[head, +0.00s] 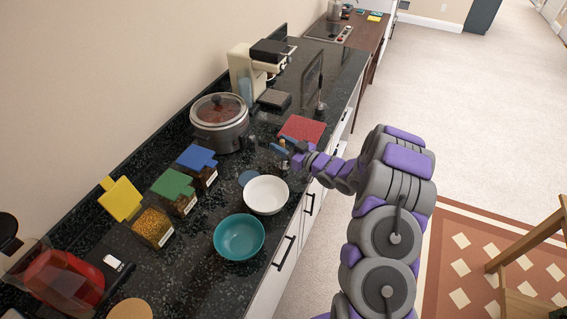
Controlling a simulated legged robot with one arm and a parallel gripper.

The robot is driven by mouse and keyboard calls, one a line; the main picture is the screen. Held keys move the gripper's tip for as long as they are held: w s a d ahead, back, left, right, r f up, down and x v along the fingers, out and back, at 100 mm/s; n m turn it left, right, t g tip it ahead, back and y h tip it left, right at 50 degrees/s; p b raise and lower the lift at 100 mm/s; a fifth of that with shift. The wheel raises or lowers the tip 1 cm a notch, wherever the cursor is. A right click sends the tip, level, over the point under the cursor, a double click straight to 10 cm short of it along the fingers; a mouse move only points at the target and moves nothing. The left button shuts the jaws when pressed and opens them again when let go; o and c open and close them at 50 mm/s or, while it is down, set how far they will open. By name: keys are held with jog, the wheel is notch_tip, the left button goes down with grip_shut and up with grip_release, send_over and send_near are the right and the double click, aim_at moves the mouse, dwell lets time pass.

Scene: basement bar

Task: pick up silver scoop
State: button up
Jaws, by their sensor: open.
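My gripper (283,147) is open at the end of my purple and grey arm, which reaches in from the right over the front part of the dark counter (190,250). It is just left of the red mat and beyond the white bowl (266,196). A small shiny item (284,168) shows just below the gripper, near the bowl's far rim; it may be the silver scoop, but it is too small to tell. I cannot tell whether the gripper touches it.
A slow cooker (219,122), coffee machine (250,72) and red mat (302,129) stand around the gripper. A teal bowl (240,237) is nearer. Containers with blue (196,157), green (172,184) and yellow (121,199) tops line the left.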

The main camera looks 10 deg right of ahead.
jog(key=shift+c, duration=0.3)
grip_shut()
jog(key=shift+r, duration=0.1)
